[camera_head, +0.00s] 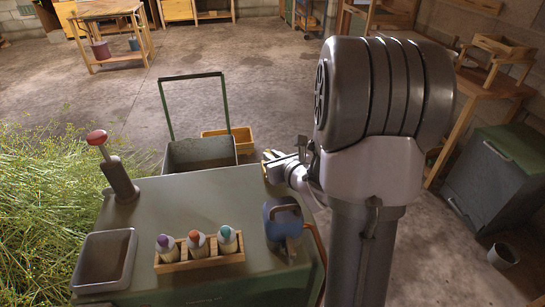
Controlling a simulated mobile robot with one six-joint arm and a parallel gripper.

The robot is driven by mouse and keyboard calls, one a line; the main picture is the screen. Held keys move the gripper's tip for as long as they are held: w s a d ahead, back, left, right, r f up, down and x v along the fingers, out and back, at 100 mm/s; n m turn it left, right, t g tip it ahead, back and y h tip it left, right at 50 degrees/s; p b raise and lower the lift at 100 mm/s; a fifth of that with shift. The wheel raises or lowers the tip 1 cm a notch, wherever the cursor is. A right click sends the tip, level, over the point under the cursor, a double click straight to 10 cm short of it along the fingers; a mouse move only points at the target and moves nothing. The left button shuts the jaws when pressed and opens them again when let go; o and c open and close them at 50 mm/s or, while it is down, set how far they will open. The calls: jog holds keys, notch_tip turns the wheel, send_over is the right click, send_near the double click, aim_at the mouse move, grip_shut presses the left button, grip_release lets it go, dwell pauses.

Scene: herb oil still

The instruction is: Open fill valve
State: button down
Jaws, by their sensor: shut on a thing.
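My gripper (269,157) is in the head view, low beyond the far right corner of the green top, mostly hidden by my wrist and arm. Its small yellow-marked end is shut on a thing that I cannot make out. I cannot identify the fill valve in this view, nor tell whether it is open or closed.
The green top (145,225) bears a red-knobbed post (120,180), a metal tray (104,262), a wooden rack (206,258) of three bottles and a blue jug (283,218). Beyond are a green-handled cart (200,152) and a yellow crate (243,138). Cut herbs (40,210) lie left.

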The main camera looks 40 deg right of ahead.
dwell(0.5)
jog(key=c, duration=1.5)
grip_release()
jog(key=shift+o, duration=0.2)
